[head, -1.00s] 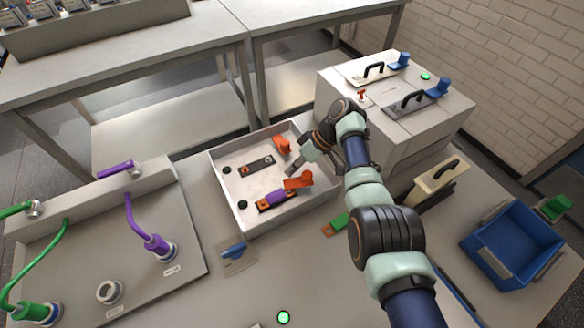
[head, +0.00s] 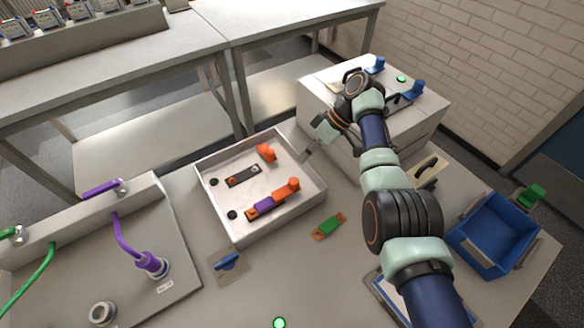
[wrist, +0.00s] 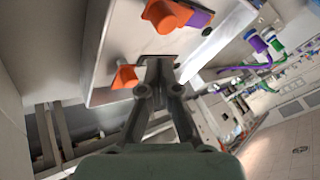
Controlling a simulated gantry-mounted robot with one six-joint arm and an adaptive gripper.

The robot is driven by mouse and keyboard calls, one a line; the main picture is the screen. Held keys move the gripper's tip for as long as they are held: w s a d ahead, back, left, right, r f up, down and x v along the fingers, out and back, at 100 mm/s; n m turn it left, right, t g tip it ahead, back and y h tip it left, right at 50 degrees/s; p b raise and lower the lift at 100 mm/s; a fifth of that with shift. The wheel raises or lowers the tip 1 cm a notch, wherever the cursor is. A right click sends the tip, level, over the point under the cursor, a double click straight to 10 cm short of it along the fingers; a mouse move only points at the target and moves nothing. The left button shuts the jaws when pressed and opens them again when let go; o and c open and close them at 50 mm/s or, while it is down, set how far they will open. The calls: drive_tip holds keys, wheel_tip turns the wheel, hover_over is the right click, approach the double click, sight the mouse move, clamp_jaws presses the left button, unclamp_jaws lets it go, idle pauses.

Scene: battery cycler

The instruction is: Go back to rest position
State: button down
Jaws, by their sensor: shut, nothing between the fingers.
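My gripper (head: 312,150) is at the right rim of the white tray (head: 273,231) in the head view, raised and apart from the parts inside. In the wrist view my gripper (wrist: 160,64) has its fingertips together with nothing between them. The tray holds an orange-and-purple piece on a dark strip (head: 265,207), a second dark strip (head: 243,176) and an orange piece (head: 266,152). The orange pieces also show in the wrist view, one (wrist: 166,15) at the top and one (wrist: 124,77) left of the fingertips.
A box with blue handles (head: 414,90) stands behind my arm. A blue bin (head: 492,236) is at the right. A green-and-orange piece (head: 329,226) lies right of the tray. A panel with a purple cable (head: 151,262) is at the left.

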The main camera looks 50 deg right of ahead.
drive_tip(key=shift+v, duration=0.85)
